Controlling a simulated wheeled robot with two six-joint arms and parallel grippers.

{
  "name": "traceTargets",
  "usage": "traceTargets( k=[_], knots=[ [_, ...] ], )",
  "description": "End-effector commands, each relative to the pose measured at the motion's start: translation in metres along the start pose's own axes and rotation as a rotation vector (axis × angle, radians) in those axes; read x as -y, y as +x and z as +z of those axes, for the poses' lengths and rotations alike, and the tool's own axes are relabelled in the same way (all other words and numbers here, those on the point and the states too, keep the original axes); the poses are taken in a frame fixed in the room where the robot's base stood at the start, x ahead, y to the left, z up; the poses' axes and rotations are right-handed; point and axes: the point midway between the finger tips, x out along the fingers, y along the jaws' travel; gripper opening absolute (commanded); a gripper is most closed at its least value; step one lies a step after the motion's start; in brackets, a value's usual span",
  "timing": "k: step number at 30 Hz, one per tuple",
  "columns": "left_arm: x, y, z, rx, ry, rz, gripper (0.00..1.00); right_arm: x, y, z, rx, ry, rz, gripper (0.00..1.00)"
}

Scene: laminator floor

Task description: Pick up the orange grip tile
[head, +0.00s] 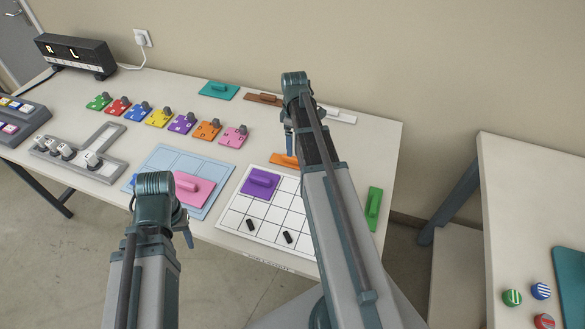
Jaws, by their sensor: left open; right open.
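The orange grip tile (280,159) lies flat on the table, just beyond the top edge of the white grid board. My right arm crosses in front of it and hides much of it. My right gripper (289,150) hangs at the left side of that arm, pointing down, and appears close to the tile. Whether it touches cannot be told. It is open and holds nothing that I can see. My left gripper (188,238) is open at the table's front edge, near the light-blue board, away from the orange tile.
A purple grip tile (261,181) and two small black pieces lie on the white grid board (237,204). A pink tile (197,190) lies on the light-blue board (166,158). A green tile (374,203) is at right; teal, brown and white tiles lie behind. Several knobbed coloured plates stand left.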

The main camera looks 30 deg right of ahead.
Motion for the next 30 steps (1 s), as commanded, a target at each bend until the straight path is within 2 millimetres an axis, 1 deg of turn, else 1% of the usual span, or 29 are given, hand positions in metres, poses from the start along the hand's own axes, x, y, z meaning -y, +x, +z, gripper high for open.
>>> traceTargets(
  k=[1,4,7,14,17,27,30],
  knots=[
    [-0.002,0.015,-0.001,0.000,0.000,0.000,0.50,0.000,0.015,0.000,0.000,0.000,0.000,0.90],
    [-0.003,0.027,-0.002,0.000,0.000,0.000,0.50,0.000,0.027,0.000,0.000,0.000,0.000,0.90],
    [-0.003,0.033,-0.002,0.000,0.000,0.000,0.50,0.000,0.033,0.000,0.000,0.000,0.000,0.90],
    [-0.003,0.032,-0.002,0.000,0.000,0.000,0.50,0.000,0.033,-0.001,0.000,0.000,0.000,0.90],
    [-0.004,0.038,-0.002,0.000,0.000,0.000,0.50,0.001,0.038,-0.001,0.000,0.000,0.000,0.90],
    [-0.007,0.079,-0.005,0.000,0.000,0.000,0.50,0.002,0.079,-0.005,0.000,0.000,0.000,0.90],
    [-0.008,0.084,-0.005,0.000,0.000,0.000,0.50,0.002,0.085,-0.005,0.000,0.000,0.000,0.90]
  ],
)
